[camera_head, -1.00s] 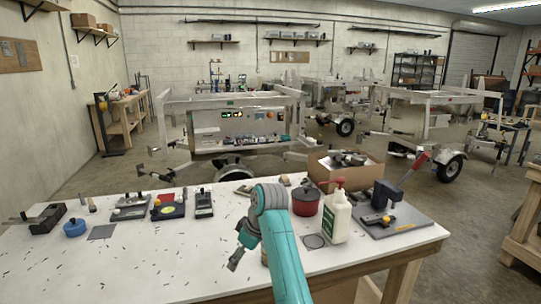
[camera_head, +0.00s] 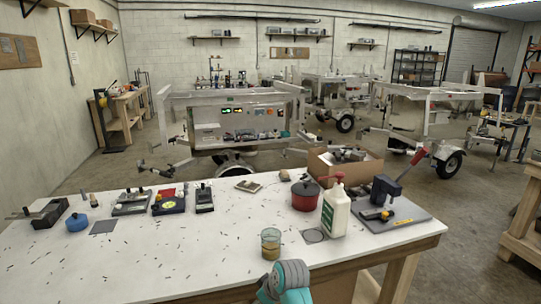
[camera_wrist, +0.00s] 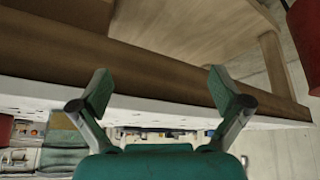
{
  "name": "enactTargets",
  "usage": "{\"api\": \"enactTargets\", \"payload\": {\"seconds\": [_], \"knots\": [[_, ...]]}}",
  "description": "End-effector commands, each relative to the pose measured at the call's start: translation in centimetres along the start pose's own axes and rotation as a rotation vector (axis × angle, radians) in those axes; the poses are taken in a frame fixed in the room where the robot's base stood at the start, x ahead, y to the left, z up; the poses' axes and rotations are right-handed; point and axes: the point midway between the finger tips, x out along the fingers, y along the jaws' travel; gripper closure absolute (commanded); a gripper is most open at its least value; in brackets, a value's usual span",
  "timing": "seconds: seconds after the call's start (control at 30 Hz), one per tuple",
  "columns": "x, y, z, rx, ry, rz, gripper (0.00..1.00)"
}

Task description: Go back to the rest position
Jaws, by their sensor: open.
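My gripper (camera_wrist: 164,92) shows in the wrist view, with its two teal fingers spread wide and nothing between them. In the head view only a teal and grey part of my arm shows at the bottom, near the front edge of the white worktable (camera_head: 200,245). My gripper itself is out of sight in the head view. The wrist view shows the brown table edge (camera_wrist: 160,75) behind the fingers.
On the table, a glass jar (camera_head: 270,244) stands near the front edge. A red pot (camera_head: 305,196), a white bottle (camera_head: 336,212), an open cardboard box (camera_head: 362,174) and a grey-based press (camera_head: 405,218) are at the right. Several tools lie at the left. Trailers stand behind.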

Motion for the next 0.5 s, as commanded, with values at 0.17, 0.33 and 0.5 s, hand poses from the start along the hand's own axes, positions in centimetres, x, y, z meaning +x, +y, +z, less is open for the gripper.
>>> {"api": "enactTargets", "payload": {"seconds": [0.17, 0.33, 0.5], "knots": [[3.0, -1.1, 6.8, 0.077, 0.045, 0.061, 0.0], [4.6, -2.4, 12.7, 0.147, 0.093, 0.124, 0.0], [5.0, -4.1, 18.5, 0.211, 0.142, 0.185, 0.0]]}}
